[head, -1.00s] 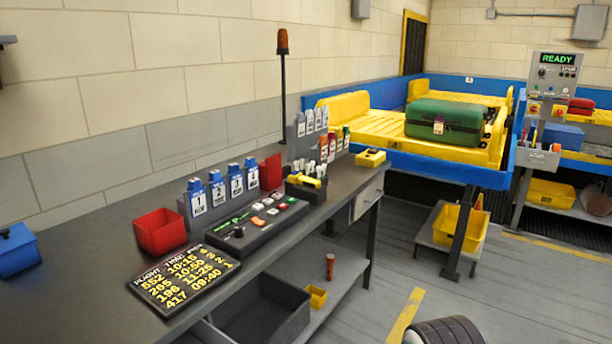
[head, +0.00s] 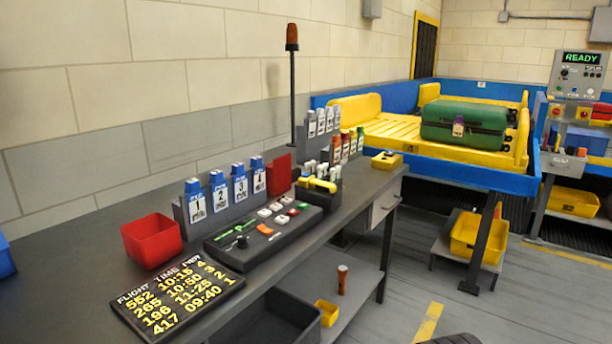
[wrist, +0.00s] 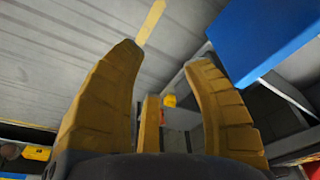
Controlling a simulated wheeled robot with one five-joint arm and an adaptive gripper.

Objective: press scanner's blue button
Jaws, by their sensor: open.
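A yellow box with a dark top (head: 386,160) sits at the bench's far end. A grey post with a green READY display (head: 580,58) and several small buttons stands at the far right.
The bench (head: 80,250) carries a red bin (head: 152,241), a flight board (head: 178,297), a black control panel (head: 262,235) and numbered blue-topped holders. A yellow conveyor bears a green suitcase (head: 464,127). A blue surface (wrist: 268,38) is near my right finger. Open floor lies right of the bench.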

